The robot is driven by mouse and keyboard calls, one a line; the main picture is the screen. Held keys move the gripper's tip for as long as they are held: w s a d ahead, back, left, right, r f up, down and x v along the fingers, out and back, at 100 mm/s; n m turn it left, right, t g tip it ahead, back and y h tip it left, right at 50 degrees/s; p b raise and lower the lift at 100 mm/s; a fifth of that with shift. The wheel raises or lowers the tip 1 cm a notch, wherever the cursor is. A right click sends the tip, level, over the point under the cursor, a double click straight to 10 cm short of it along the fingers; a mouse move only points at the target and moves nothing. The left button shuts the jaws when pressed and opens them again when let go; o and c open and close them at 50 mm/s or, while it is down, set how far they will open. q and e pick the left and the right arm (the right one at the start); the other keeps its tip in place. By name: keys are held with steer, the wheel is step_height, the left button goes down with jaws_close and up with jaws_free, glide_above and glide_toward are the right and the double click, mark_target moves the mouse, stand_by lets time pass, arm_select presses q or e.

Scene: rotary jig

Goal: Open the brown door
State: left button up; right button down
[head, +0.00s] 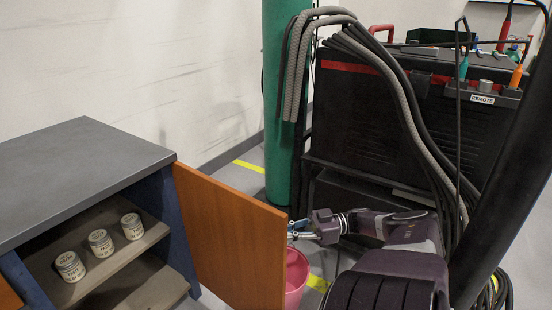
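The brown door (231,240) is a flat wooden panel hinged on the right side of a grey-topped cabinet (80,172). It stands swung out from the cabinet, and the shelves inside are visible. My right gripper (294,231) is at the door's free outer edge, with its fingertips beside or partly behind that edge. I cannot tell whether it touches the door or whether its fingers are open or shut. No handle shows on the visible face of the door. My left gripper is not in view.
Three small labelled jars (101,243) stand on the upper shelf (115,260). A pink bucket (296,280) is on the floor behind the door. A green cylinder (279,110) and a black machine (365,125) with hanging cables stand at the back. Another brown panel edge shows at lower left.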

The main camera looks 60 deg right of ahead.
steer(key=shift+s+f, duration=0.1)
steer(key=shift+s, duration=0.05)
steer(key=c, duration=2)
jaws_free()
steer(key=shift+s, duration=0.15)
